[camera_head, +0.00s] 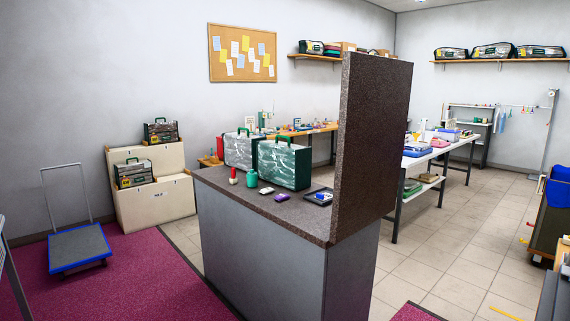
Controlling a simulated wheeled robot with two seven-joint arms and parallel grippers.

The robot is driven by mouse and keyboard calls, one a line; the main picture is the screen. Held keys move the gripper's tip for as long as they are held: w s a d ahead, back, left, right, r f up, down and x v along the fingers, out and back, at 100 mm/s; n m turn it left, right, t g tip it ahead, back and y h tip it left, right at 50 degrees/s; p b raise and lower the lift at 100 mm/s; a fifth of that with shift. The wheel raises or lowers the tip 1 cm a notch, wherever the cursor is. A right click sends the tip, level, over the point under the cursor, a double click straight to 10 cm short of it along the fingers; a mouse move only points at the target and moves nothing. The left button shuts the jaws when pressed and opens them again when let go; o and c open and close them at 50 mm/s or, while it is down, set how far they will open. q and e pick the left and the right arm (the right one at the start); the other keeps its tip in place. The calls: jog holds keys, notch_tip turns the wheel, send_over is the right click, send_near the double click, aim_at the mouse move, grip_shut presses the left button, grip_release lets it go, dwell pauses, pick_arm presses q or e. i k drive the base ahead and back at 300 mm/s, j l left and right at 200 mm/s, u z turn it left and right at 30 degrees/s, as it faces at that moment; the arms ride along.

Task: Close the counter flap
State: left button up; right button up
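The counter flap (374,148) is a dark speckled slab standing upright at the right end of the counter. The counter (309,231) has a dark speckled top and grey panels below. To the right of the upright flap is an opening with tiled floor behind it. Neither of my grippers is in view.
A blue-edged platform trolley (78,247) stands at left. A white table (438,150) is behind the flap. Purple carpet (150,285) in front is clear.

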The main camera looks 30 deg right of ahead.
aim_at(376, 90)
jog(key=i+j+z, duration=0.1)
jog(key=i+z, duration=0.4)
jog(key=i+j+z, duration=0.8)
jog(key=i+z, duration=0.15)
jog(key=i+j+z, duration=0.25)
jog(key=j+z, duration=0.2)
jog(key=i+j+z, duration=0.15)
jog(key=j+z, duration=0.25)
jog(key=j, duration=0.15)
jog(key=i+j+z, duration=0.1)
jog(key=j+z, duration=0.75)
jog(key=j, duration=0.3)
